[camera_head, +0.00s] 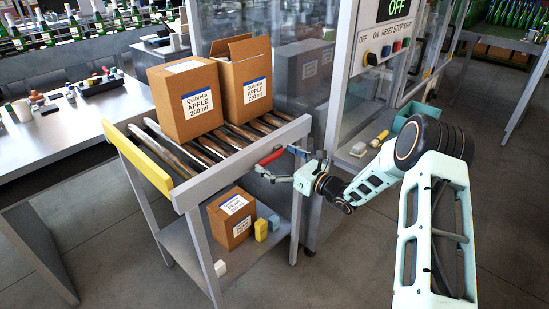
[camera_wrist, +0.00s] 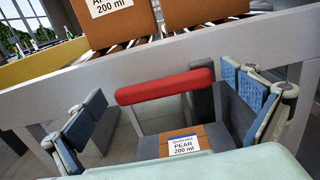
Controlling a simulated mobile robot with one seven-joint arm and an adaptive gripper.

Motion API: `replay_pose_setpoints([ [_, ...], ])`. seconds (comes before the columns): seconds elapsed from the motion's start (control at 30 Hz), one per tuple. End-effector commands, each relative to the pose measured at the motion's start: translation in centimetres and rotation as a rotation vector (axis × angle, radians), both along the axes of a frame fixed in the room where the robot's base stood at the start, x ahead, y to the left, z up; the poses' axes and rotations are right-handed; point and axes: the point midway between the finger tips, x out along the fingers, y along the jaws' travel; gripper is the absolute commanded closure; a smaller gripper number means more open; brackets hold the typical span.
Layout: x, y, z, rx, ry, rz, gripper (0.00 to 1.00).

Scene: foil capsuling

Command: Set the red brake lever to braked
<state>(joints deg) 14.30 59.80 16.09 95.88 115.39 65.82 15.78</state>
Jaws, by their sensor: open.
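The red brake lever (camera_head: 270,157) is a bar on the right end of the roller cart, below its top rail. In the wrist view the lever (camera_wrist: 165,86) runs nearly level, its right end a little higher, with a grey arm going down from its left end. My gripper (camera_head: 279,163) is open at the cart's end, facing the lever. In the wrist view its blue-padded fingers (camera_wrist: 172,106) stand on either side of the lever. The right finger is close to the lever's right end; I cannot tell whether they touch. Nothing is held.
The cart's grey rail (camera_wrist: 52,101) runs just behind the lever. Two apple cartons (camera_head: 188,101) stand on the rollers. A pear carton (camera_head: 232,217) and a yellow block (camera_head: 261,230) sit on the lower shelf. A glazed machine with a switch panel (camera_head: 386,50) stands close behind.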

Motion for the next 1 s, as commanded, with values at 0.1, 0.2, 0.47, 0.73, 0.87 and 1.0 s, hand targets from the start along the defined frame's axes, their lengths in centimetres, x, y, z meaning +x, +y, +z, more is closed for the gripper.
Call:
replay_pose_setpoints([
  [0.1, 0.06, 0.08, -0.01, 0.000, 0.000, 0.000, 0.00],
  [0.2, 0.04, 0.07, -0.01, 0.000, 0.000, 0.000, 0.00],
  [0.47, 0.02, 0.05, -0.02, 0.000, 0.000, 0.000, 0.25],
  [0.73, 0.02, 0.04, -0.02, 0.000, 0.000, 0.000, 0.55],
  [0.87, 0.01, 0.03, -0.10, -0.003, -0.003, 0.000, 0.55],
  [1.0, -0.02, 0.03, -0.42, -0.018, -0.021, 0.000, 0.55],
])
